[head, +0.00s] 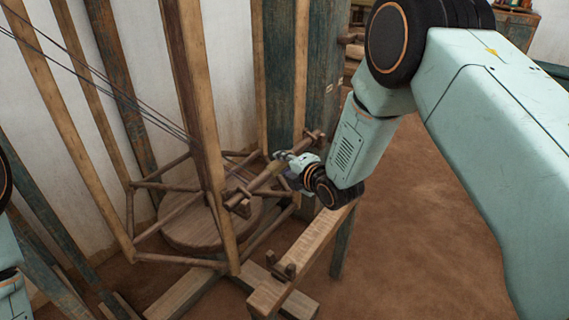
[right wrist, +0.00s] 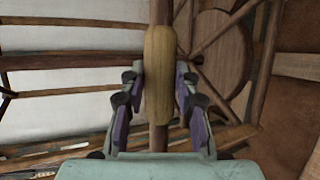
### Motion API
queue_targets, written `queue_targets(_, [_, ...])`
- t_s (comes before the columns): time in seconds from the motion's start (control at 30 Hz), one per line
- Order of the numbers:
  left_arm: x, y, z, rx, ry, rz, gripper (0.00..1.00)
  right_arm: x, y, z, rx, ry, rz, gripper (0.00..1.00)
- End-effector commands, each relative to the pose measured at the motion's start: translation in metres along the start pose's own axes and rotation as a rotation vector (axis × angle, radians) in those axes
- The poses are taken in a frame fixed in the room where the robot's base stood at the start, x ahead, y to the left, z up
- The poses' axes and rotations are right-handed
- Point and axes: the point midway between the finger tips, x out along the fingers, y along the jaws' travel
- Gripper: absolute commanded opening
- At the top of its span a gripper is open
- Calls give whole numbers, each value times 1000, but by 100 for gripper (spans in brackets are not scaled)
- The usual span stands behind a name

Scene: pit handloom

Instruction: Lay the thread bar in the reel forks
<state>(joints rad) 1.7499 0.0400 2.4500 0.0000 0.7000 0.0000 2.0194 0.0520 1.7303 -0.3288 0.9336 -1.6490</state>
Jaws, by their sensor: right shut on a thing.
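The thread bar (head: 266,178) is a brown wooden rod. It slants across the side of the wooden reel (head: 228,240). My right gripper (head: 283,161) is shut on it near the middle. In the right wrist view the fingers (right wrist: 159,88) stand on both sides of the bar's yellowish thread winding (right wrist: 159,70). My left gripper is out of view.
A wooden trestle (head: 312,243) with a small empty pegged fork (head: 283,270) stands right of the reel. A round wooden disc (head: 185,232) lies inside the reel. Dark threads (head: 100,80) run at upper left. Brown floor (head: 410,240) is clear at right.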

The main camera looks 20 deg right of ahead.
Motion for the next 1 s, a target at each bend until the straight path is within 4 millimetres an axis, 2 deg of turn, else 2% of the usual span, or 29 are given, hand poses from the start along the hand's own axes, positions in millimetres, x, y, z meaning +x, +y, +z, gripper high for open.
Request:
queue_targets(0.33, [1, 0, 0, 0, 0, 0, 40, 0, 0, 0, -1, 0, 3, 0])
queue_targets(0.37, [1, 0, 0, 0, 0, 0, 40, 0, 0, 0, -1, 0, 3, 33])
queue_targets(0.63, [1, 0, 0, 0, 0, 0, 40, 0, 0, 0, -1, 0, 2, 56])
queue_targets(1.0, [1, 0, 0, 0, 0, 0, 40, -2, -2, 0, 1, 0, -2, 57])
